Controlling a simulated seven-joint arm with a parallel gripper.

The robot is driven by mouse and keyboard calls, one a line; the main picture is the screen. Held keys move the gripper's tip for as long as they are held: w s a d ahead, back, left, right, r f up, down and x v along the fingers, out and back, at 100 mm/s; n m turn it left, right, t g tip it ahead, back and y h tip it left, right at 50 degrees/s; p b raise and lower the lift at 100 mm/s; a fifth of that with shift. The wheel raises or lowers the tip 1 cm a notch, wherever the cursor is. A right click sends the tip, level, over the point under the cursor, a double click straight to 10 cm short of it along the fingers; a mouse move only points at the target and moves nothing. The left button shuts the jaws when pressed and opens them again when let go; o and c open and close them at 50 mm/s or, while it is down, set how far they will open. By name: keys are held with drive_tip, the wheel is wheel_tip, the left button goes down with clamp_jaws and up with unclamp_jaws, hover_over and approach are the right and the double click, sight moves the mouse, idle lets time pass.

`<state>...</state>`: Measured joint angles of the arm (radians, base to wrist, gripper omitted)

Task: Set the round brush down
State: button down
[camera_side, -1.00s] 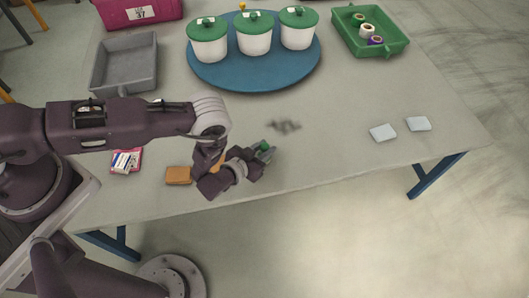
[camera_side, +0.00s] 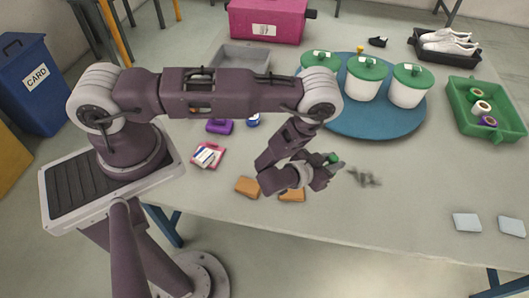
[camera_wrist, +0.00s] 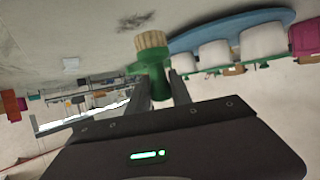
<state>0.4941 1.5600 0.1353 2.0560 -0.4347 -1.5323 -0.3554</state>
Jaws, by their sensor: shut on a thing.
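The round brush (camera_wrist: 151,42) has pale tan bristles and a green body. In the wrist view it sits between the two fingers of my gripper (camera_wrist: 160,88), with its bristles pointing away from the palm. My gripper (camera_side: 328,166) is shut on it. In the side view only a small green part of the brush (camera_side: 333,158) shows at the fingertips; the rest is hidden or too small to tell. The brush appears above the grey table (camera_side: 400,215), near the front edge; its exact height is unclear.
Two orange-brown blocks (camera_side: 247,187) lie near my gripper. A dark smudge (camera_side: 364,177) marks the table to its right. Behind, lidded white pots (camera_side: 365,80) stand on a blue round board (camera_side: 380,127). A green tray (camera_side: 462,112) and pale squares (camera_side: 467,222) are right. Table between is clear.

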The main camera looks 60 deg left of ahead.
drive_tip(key=s+a+n+g+y, duration=0.2)
drive_tip(key=s+a+n+y, duration=0.25)
drive_tip(key=a, duration=0.85)
drive_tip(key=s+a+n+g+y, duration=0.2)
drive_tip(key=s+a+n+y, duration=0.25)
drive_tip(key=a, duration=0.85)
drive_tip(key=shift+m, duration=0.4)
drive_tip(key=f, duration=0.6)
drive_tip(key=s+a+f, duration=0.1)
drive_tip(key=f, duration=0.2)
drive_tip(key=shift+f, duration=0.25)
drive_tip(key=c, duration=1.2)
unclamp_jaws()
drive_tip(key=shift+f, duration=0.15)
drive_tip(key=shift+o, duration=0.2)
